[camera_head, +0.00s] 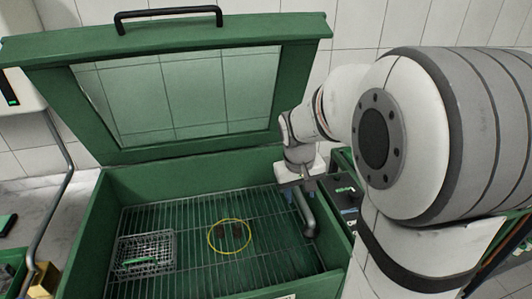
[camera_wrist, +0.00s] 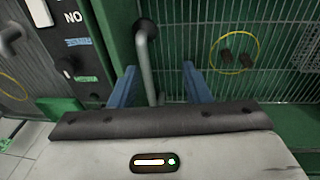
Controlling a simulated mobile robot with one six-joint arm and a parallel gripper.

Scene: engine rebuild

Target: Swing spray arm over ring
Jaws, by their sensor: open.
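The spray arm is a grey bent tube (camera_head: 307,215) at the right side of the green wash tub. In the wrist view the tube (camera_wrist: 146,68) has a dark rounded end at the top. The yellow ring (camera_head: 209,238) lies on the wire grate left of the spray arm, around two small dark parts (camera_head: 237,230). The ring (camera_wrist: 258,50) also shows right of my fingers in the wrist view. My gripper (camera_head: 301,193) is open, its blue fingers on either side of the tube, with gaps visible. Contact cannot be told from here.
A wire basket (camera_head: 146,252) with a green item stands on the grate at left. The tub's lid (camera_head: 55,85) is raised behind. A dark panel with labels (camera_wrist: 65,50) is beside the tub's right wall. The grate (camera_head: 190,215) between spray arm and basket holds only the ringed parts.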

